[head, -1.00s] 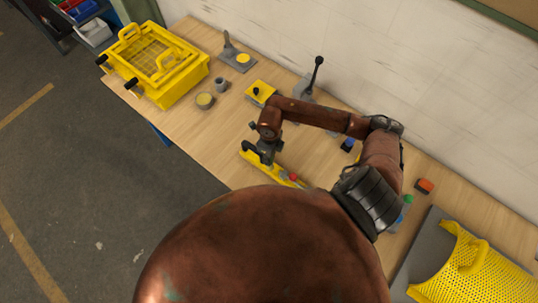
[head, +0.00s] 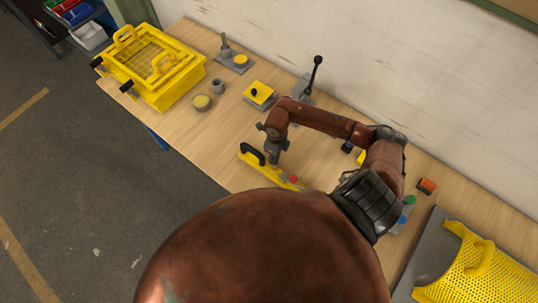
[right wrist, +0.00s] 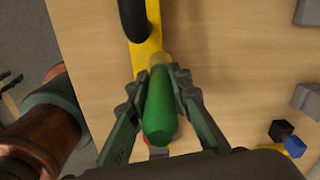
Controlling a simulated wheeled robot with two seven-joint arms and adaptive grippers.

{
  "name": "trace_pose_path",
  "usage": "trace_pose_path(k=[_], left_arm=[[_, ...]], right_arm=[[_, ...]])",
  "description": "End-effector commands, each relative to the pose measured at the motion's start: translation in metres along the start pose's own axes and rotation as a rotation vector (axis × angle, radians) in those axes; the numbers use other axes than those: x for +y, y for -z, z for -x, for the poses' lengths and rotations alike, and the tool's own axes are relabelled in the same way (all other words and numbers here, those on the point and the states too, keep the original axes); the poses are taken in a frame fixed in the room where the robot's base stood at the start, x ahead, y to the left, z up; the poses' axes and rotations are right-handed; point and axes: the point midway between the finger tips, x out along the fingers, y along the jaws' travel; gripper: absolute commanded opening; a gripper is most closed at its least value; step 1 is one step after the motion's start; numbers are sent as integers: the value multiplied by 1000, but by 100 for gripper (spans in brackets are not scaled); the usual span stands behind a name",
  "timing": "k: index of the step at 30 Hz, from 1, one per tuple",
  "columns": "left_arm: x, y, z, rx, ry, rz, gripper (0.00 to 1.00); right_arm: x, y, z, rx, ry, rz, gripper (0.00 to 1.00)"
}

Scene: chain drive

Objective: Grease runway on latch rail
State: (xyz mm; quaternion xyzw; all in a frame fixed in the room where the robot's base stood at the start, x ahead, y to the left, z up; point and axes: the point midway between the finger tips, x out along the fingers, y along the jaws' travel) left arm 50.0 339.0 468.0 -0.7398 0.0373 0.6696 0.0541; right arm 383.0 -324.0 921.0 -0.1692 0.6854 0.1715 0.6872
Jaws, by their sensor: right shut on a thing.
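The yellow latch rail (head: 268,173) lies on the bench with a black handle (head: 252,153) at its far left end and a red knob (head: 293,179) nearer to me. It also shows in the right wrist view (right wrist: 147,52). My right gripper (head: 273,158) is over the rail, just right of the handle. In the right wrist view my right gripper (right wrist: 159,88) is shut around a green tapered tool (right wrist: 159,108). The tool's far end is over the rail; contact is unclear. Dark finger-like pieces at that view's left edge may be my left gripper (right wrist: 9,90).
A shallow pot with yellow contents (head: 201,102), a grey cup (head: 218,86) and a yellow block with a black knob (head: 258,93) stand behind. A yellow basket (head: 165,90) is far left. A perforated yellow guard (head: 485,275) is at right. A lever (head: 315,72) stands near the wall.

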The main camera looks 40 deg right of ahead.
Motion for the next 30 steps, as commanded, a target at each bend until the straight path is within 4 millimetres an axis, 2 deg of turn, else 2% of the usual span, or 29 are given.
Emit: trace_pose_path(k=[5, 13, 17, 30], left_arm=[[0, 4, 0, 5, 0, 0, 40], [0, -4, 1, -4, 0, 2, 40], [0, -5, 11, -7, 0, 2, 40], [-2, 4, 33, 1, 1, 2, 40]], right_arm=[[17, -6, 0, -2, -3, 1, 0], [36, -12, 1, -2, -3, -8, 0], [34, -11, 24, -2, 0, -8, 0], [35, -12, 62, -1, -1, -4, 0]])
